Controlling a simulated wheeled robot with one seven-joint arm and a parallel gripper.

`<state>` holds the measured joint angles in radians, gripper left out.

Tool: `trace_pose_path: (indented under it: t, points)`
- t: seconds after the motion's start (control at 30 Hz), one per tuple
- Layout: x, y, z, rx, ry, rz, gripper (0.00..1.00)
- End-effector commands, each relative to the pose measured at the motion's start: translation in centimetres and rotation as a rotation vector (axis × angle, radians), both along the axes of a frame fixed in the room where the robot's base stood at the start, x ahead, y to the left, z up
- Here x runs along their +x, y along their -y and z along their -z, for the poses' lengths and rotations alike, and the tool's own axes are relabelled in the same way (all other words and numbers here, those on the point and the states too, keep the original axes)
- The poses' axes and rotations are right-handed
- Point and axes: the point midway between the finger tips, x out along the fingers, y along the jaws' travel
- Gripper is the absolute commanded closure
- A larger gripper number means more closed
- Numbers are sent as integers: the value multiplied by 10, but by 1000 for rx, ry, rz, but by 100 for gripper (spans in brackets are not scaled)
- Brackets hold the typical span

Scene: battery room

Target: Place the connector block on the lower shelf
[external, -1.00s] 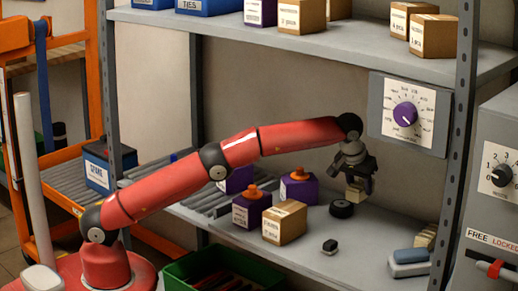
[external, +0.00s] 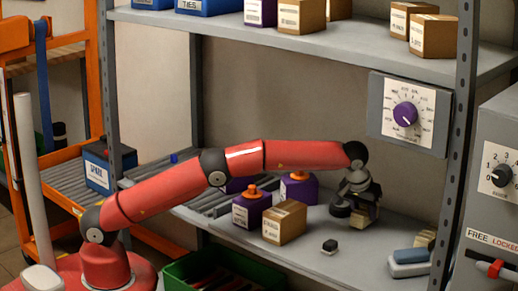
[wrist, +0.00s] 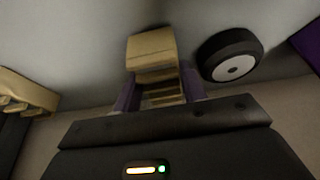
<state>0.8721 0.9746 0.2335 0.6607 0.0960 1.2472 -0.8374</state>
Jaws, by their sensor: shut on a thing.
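The connector block (wrist: 151,52) is beige with a stepped side. In the wrist view it sits between the two purple fingers of my gripper (wrist: 158,96), which is shut on it. In the external view my gripper (external: 361,200) is low over the lower shelf (external: 315,262), towards its back right. The block (external: 370,212) shows only partly there, behind and below the gripper. It is close to the shelf surface; I cannot tell whether it touches.
A black roll (wrist: 231,56) lies right beside the block. A carton (external: 285,222) and purple boxes with orange knobs (external: 252,207) stand to the left. A small black block (external: 329,247), a blue-grey eraser-like item (external: 410,256) and another beige piece (wrist: 25,92) lie nearby. The shelf front is partly clear.

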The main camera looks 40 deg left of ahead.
Motion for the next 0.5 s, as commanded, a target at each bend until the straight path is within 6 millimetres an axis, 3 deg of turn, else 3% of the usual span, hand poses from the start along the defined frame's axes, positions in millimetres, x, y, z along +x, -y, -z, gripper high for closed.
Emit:
trace_pose_path:
  t: [0.13, 0.17, 0.3, 0.5]
  points:
    - [0, 0, 3, 0, 0, 0, 88]
    - [0, 0, 3, 0, 0, 0, 56]
    - [0, 0, 3, 0, 0, 0, 38]
    - [0, 0, 3, 0, 0, 0, 37]
